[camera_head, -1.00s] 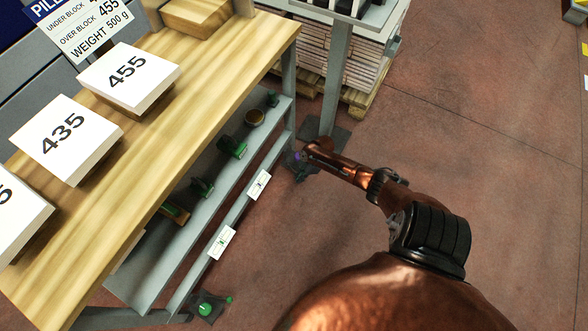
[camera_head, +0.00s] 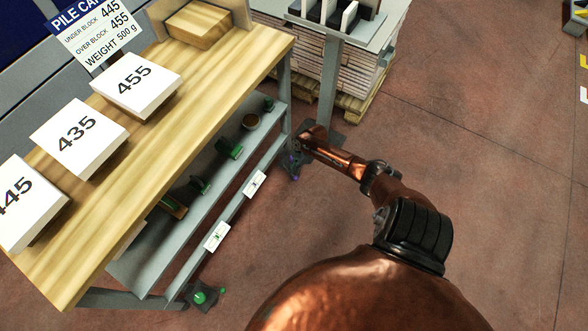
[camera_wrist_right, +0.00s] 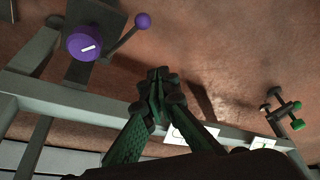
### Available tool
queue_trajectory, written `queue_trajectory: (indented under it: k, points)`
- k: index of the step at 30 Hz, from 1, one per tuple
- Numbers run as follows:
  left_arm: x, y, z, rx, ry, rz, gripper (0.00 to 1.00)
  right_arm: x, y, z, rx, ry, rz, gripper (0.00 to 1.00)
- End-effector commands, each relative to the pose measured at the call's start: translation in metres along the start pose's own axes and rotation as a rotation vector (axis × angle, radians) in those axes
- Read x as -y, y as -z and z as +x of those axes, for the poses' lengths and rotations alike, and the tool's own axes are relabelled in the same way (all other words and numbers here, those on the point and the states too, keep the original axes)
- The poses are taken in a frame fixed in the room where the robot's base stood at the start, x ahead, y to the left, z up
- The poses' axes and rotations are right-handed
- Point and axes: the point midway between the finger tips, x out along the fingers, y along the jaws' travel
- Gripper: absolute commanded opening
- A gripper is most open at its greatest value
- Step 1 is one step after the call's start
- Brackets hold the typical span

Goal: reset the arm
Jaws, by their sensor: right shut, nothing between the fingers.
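My right arm (camera_head: 342,160) is copper coloured and reaches from the lower right toward the bench's right end. My right gripper (camera_wrist_right: 158,82) shows in the right wrist view, with its dark green fingers shut together and nothing between them. In the head view the gripper end is small and dark, low beside the bench leg. My left gripper is not in view. White blocks marked 445 (camera_head: 28,200), 435 (camera_head: 78,136) and 455 (camera_head: 136,84) lie apart in a row on the wooden bench (camera_head: 185,105).
A pile card (camera_head: 98,32) stands behind the blocks, and a wooden block (camera_head: 200,25) lies at the bench's far end. A lower shelf (camera_head: 215,175) holds small green parts. A stacked pallet (camera_head: 310,62) stands behind. Open floor (camera_head: 480,160) lies to the right.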

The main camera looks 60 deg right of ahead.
Motion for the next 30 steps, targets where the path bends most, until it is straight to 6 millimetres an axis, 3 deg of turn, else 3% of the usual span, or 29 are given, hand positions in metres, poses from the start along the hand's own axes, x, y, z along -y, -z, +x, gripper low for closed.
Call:
queue_trajectory:
  k: [14, 17, 20, 23, 27, 30]
  points:
    - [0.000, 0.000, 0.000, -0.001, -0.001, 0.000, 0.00, 0.000, 0.000, 0.001, 0.000, 0.000, 0.000, 0.00]
    - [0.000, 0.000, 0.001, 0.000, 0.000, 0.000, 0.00, 0.009, -0.002, 0.004, 0.006, 0.010, 0.000, 0.00]
    - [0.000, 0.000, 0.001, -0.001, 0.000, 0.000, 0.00, 0.040, -0.008, 0.015, 0.031, 0.044, 0.003, 0.00]
    - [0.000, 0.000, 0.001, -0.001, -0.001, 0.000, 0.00, 0.097, -0.019, 0.030, 0.079, 0.097, 0.013, 0.00]
    - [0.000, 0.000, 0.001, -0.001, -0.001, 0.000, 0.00, 0.198, -0.032, 0.039, 0.160, 0.161, 0.051, 0.00]
    - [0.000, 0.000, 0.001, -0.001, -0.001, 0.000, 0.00, 0.271, -0.037, 0.032, 0.214, 0.182, 0.104, 0.00]
